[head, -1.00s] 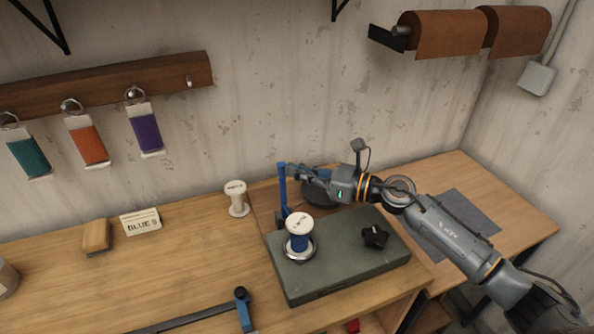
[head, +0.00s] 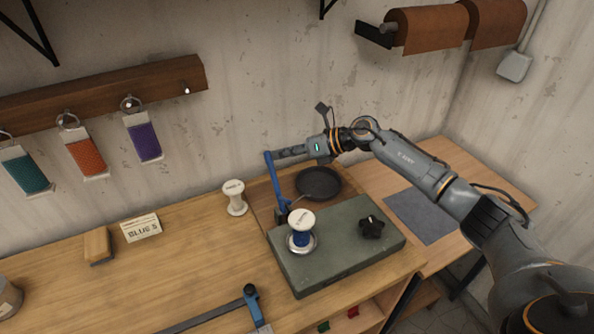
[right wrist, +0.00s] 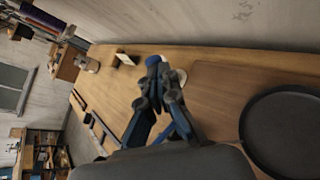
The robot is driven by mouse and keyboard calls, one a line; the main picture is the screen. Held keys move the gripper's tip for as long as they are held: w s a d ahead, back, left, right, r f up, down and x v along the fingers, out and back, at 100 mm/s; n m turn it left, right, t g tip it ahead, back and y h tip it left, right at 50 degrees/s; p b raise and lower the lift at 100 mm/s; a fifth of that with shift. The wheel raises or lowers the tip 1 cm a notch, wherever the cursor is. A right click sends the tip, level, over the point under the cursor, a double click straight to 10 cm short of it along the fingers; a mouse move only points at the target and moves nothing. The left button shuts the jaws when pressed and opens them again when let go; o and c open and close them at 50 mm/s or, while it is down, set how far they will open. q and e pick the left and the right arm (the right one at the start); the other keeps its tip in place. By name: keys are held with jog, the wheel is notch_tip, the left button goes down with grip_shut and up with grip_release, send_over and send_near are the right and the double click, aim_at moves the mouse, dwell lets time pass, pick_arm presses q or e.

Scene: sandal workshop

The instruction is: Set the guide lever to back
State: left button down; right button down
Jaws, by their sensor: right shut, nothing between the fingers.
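The guide lever (head: 275,180) is a tall blue bar behind the left rear of the green machine base (head: 335,255). It leans back and left, with its foot beside the base. My right gripper (head: 279,156) is shut and empty at the lever's upper end, close to or touching it; I cannot tell which. In the right wrist view the shut fingers (right wrist: 158,88) are in the middle, with a blue piece just beyond their tips. My left gripper is not in view.
A spool with blue thread (head: 302,231) and a black knob (head: 371,227) are on the base. A dark round dish (head: 319,183) lies behind it. A white spool (head: 234,198) and a card (head: 141,227) stand left. A blue-handled bar (head: 251,297) lies in front.

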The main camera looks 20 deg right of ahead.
jog(key=shift+s+a+f, duration=0.1)
jog(key=shift+s+f, duration=0.05)
jog(key=shift+s, duration=0.65)
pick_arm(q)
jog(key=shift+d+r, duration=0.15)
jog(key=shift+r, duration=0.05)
